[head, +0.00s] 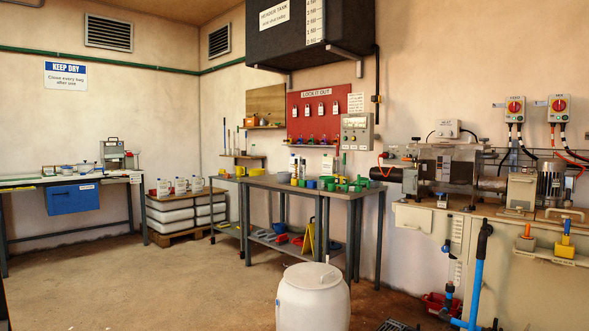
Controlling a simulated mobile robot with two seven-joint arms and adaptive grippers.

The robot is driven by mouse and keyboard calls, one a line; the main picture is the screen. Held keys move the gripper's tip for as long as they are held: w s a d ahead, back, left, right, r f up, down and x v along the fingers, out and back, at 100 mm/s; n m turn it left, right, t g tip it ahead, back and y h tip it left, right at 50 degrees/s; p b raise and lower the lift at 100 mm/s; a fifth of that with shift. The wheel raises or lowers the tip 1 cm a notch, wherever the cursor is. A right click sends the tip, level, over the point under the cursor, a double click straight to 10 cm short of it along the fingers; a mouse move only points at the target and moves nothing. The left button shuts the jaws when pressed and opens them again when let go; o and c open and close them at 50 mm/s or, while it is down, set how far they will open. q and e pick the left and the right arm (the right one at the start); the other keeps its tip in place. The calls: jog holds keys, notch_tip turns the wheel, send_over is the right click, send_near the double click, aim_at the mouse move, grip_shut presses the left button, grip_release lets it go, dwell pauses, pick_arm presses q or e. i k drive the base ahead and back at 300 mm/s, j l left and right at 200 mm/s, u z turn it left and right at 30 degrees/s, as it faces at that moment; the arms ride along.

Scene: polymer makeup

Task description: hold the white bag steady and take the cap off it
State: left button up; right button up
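No single white bag with a cap can be made out in the head view. White sack-like blocks (175,220) are stacked on a wooden pallet (176,240) at the left, between two tables. Several white containers with labels (180,186) stand on top of the stack; they are too small to tell their caps clearly. Neither of my grippers is in view.
A white lidded drum (313,302) stands close in front at the bottom middle. A grey worktable (262,183) with bottles and coloured parts is behind it. Blue pipes (478,285) and a pump bench (430,235) are at right. Floor at left (120,290) is clear.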

aim_at(292, 169)
jog(key=i+l+u, duration=0.2)
jog(key=i, duration=1.05)
jog(key=i+j+u, duration=0.1)
jog(key=i+u, duration=0.35)
jog(key=i, duration=0.3)
jog(key=i+l+u, duration=0.15)
jog(key=i+u, duration=0.3)
jog(key=i, duration=0.3)
jog(key=i+u, duration=0.4)
jog(key=i, duration=1.25)
jog(key=i+z, duration=0.7)
jog(key=i, duration=0.2)
jog(key=i+j+z, duration=0.2)
jog(key=i+z, duration=0.15)
jog(key=i+l+z, duration=0.1)
jog(key=i+z, duration=0.15)
jog(key=z, duration=0.15)
jog(key=i+z, duration=0.55)
jog(key=z, duration=0.2)
jog(key=i+j+z, duration=0.1)
jog(key=i+z, duration=0.25)
jog(key=i+l+z, duration=0.25)
jog(key=i, duration=0.35)
jog(key=i+z, duration=0.2)
jog(key=i, duration=0.45)
